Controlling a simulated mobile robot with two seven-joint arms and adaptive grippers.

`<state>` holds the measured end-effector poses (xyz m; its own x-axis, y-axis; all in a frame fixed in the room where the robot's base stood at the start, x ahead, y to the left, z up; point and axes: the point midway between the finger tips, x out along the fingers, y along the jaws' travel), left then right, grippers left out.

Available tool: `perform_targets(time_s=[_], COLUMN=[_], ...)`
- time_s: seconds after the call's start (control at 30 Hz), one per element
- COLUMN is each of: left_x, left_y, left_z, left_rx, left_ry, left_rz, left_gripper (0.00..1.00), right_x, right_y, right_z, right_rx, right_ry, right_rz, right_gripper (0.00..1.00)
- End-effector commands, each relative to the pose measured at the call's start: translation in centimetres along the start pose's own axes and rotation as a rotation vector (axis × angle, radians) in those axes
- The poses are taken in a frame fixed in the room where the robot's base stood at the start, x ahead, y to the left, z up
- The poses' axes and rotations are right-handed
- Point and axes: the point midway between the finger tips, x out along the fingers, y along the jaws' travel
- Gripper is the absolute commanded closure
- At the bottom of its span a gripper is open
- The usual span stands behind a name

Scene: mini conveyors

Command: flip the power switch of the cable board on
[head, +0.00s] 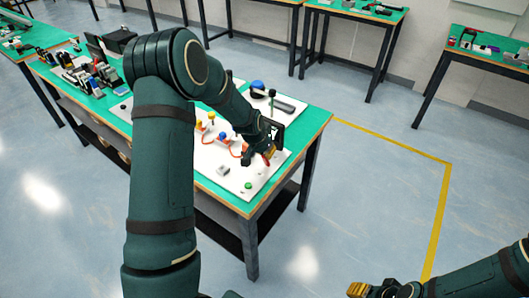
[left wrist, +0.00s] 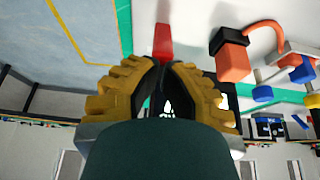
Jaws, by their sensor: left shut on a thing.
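The white cable board (head: 212,167) lies on the green-topped table, with orange cables and blue and yellow knobs on it. My left gripper (head: 268,154) is low over the board's right part. In the left wrist view its yellow-padded fingers (left wrist: 160,66) are shut on a red piece (left wrist: 163,40), which looks like the switch lever. The red piece stands against the white board; most of its base is hidden. An orange and black plug (left wrist: 232,55) is beside it. My right gripper (head: 371,289) is at the bottom edge, away from the table; its opening is unclear.
A grey block (head: 223,170) and a green button (head: 248,185) sit at the board's near end. A dark lever and blue knob (head: 257,87) stand at the back. My left arm hides part of the table. The floor to the right is clear.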

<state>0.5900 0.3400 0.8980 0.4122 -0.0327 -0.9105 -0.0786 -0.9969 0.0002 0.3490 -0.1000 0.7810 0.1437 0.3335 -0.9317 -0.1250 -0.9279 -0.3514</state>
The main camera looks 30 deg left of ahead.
Motion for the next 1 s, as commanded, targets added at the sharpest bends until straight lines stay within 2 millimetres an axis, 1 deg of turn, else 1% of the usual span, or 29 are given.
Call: perform_targets(time_s=[0.17, 0.5, 0.87, 1.0], left_x=[-0.2, -1.4, -1.4, -1.5], left_y=[0.0, 0.0, 0.0, 0.0], left_z=[-0.1, -0.7, -0.7, -0.7], left_rx=[0.000, 0.000, 0.000, 0.000], left_ry=[0.000, 0.000, 0.000, 0.000], left_rz=[0.000, 0.000, 0.000, 0.000], left_gripper=[1.00, 1.00, 1.00, 1.00], right_x=[-0.1, -0.8, -0.8, -0.8], right_y=[-0.1, -0.3, -0.3, -0.3], right_z=[-0.1, -0.1, -0.1, -0.5], right_rx=[0.000, 0.001, 0.001, 0.003], right_ry=[0.001, 0.001, 0.001, 0.009], right_rz=[0.000, 0.000, 0.000, 0.001], right_gripper=[0.53, 0.53, 0.53, 0.53])
